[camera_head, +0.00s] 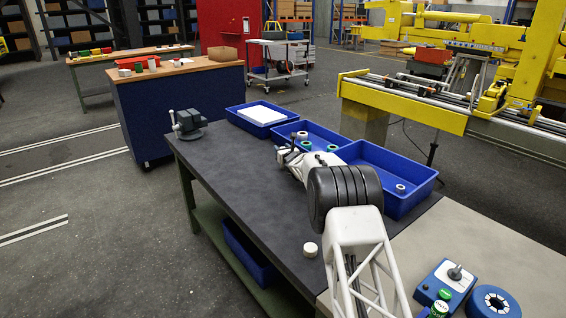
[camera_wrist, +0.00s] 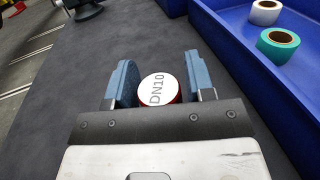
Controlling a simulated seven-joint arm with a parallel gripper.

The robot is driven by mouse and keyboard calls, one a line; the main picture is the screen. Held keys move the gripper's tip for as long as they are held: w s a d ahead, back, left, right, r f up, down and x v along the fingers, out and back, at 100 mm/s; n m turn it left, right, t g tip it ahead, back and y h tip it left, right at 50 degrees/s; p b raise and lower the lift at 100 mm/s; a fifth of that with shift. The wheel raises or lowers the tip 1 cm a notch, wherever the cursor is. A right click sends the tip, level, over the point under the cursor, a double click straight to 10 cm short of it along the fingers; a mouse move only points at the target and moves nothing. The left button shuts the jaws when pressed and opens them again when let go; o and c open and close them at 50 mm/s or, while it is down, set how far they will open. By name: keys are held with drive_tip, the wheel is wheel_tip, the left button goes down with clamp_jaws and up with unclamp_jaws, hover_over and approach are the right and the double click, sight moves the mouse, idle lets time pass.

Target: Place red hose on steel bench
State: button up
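A red hose piece (camera_wrist: 158,90) with a white round face marked "DN10" shows in the wrist view between the two blue fingers of my gripper (camera_wrist: 160,85). The left finger is close beside it, and a narrow gap shows on the right. Its lower part is hidden by the gripper body. In the head view my gripper (camera_head: 288,152) is low over the dark grey bench top (camera_head: 225,170), beside the blue trays; the red hose cannot be made out there. Which surface is the steel bench is not certain; a lighter bench top (camera_head: 475,245) adjoins on the right.
A middle blue tray (camera_head: 335,135) holds white and green rolls; a right tray (camera_head: 405,205) holds a small roll. A left tray (camera_head: 240,119) holds a white sheet. A vise (camera_head: 188,124) stands at the far left. A white roll (camera_head: 310,250) lies on the near bench edge.

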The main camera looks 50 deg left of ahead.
clamp_jaws()
drive_tip(key=shift+r, duration=0.15)
wheel_tip(320, 180, up, 4)
drive_tip(key=shift+d+f, duration=0.1)
drive_tip(key=shift+f, duration=0.15)
drive_tip(key=s+d+r, duration=0.1)
drive_tip(key=s+d, duration=0.7)
drive_tip(key=d, duration=0.5)
drive_tip(key=shift+d+r, duration=0.15)
drive_tip(key=shift+d, duration=0.1)
idle(0.4)
idle(0.6)
